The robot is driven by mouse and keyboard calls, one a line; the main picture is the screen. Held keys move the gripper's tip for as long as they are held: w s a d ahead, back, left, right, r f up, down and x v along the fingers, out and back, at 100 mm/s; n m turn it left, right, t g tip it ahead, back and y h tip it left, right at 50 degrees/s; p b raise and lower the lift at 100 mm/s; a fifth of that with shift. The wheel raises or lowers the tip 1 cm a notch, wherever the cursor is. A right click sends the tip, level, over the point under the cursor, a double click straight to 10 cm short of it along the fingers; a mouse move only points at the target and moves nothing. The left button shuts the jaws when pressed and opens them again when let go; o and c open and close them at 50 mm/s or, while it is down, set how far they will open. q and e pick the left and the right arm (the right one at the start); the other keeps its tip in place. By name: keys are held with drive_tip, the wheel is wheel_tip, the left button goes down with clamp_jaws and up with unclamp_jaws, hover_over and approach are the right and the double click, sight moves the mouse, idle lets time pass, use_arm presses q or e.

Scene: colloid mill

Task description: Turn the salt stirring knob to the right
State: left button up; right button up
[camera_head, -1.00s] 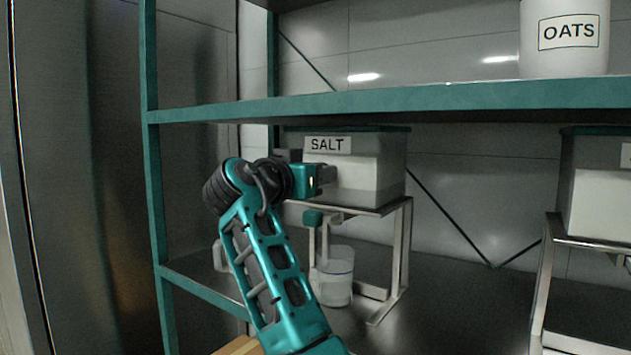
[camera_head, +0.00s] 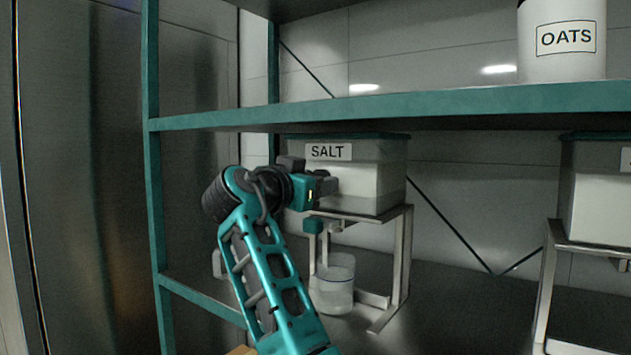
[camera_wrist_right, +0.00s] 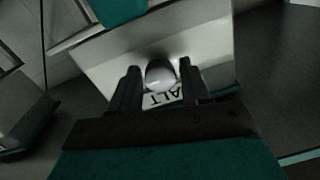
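The salt bin (camera_head: 375,180) is a pale box with a SALT label and a dark green lid, on a metal stand on the shelf. In the right wrist view its label (camera_wrist_right: 162,97) shows upside down. A round grey knob (camera_wrist_right: 160,74) on its front lies between the two fingers of my right gripper (camera_wrist_right: 160,66). The fingers are apart, one on each side of the knob, with narrow gaps visible. In the head view my right gripper (camera_head: 326,186) is at the bin's front left, hiding the knob. My left gripper is not in view.
A clear container (camera_head: 334,292) stands under the salt bin, inside the stand (camera_head: 402,262). A green shelf beam (camera_head: 400,107) runs just above the bin. A left shelf post (camera_head: 155,190) is near my arm. Another bin (camera_head: 600,200) stands right, with free shelf between.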

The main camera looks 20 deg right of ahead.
drive_tip(key=shift+o, duration=1.2)
drive_tip(key=shift+r, duration=0.15)
drive_tip(key=shift+s, duration=0.1)
drive_tip(key=v, duration=1.2)
drive_tip(key=shift+s+a, duration=0.25)
